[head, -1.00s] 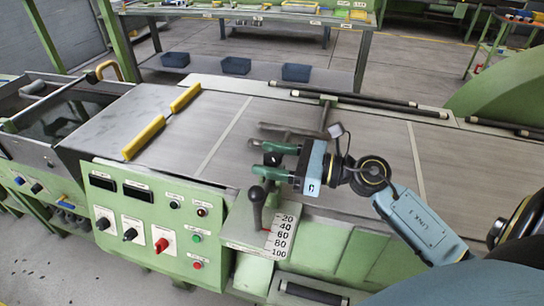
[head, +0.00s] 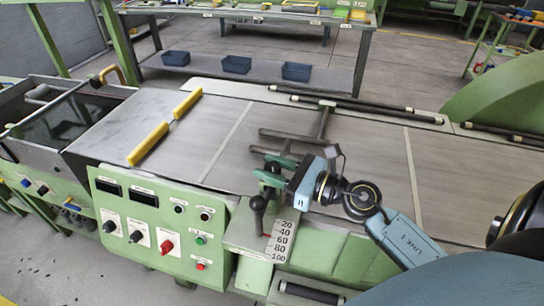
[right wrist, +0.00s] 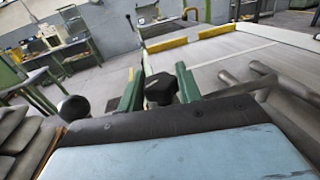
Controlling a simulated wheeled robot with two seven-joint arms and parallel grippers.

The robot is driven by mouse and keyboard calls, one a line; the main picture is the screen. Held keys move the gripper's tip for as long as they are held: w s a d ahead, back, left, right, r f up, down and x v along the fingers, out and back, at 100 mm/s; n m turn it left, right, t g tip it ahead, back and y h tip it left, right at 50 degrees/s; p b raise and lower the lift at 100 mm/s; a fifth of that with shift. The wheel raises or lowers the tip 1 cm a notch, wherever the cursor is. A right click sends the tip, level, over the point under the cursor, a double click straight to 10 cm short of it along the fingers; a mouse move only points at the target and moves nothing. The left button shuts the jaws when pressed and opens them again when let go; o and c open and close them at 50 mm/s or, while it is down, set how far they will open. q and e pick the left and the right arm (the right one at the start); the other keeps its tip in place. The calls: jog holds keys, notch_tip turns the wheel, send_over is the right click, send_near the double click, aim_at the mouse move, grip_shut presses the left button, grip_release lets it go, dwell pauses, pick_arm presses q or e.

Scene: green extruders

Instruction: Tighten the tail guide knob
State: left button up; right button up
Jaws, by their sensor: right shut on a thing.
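The tail guide knob is a black lobed knob (right wrist: 160,88), seen between the two green fingers in the right wrist view. My right gripper (right wrist: 158,92) is shut on it. In the head view the same gripper (head: 271,169) reaches in from the right over the near edge of the bed, and its fingers mostly hide the knob. The tail guide, with dark grey bars (head: 290,137) and a cross rod, lies on the bed just behind the gripper. Its bars also show at the right of the wrist view (right wrist: 255,82). My left gripper is not in view.
A black ball lever (head: 257,205) stands close in front of the gripper beside a scale plate (head: 283,240) marked 20 to 100. A green control panel (head: 155,222) is at the left. Yellow bars (head: 150,144) lie on the bed, whose left middle is clear.

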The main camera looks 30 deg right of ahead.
jog(key=m+h+p, duration=0.1)
jog(key=m+t+h+p, duration=0.1)
jog(key=h+p, duration=0.1)
jog(key=m+h+p, duration=0.1)
jog(key=shift+r+t+h+p, duration=0.25)
jog(key=shift+t+h+p, duration=0.05)
jog(key=shift+t+p, duration=0.1)
jog(key=shift+f+m+h+p, duration=0.15)
jog(key=shift+m+h+p, duration=0.7)
jog(key=shift+h, duration=0.25)
jog(key=shift+f+m+t+h+p, duration=0.1)
jog(key=shift+m+t+h+p, duration=0.2)
jog(key=shift+h, duration=0.2)
jog(key=o, duration=1)
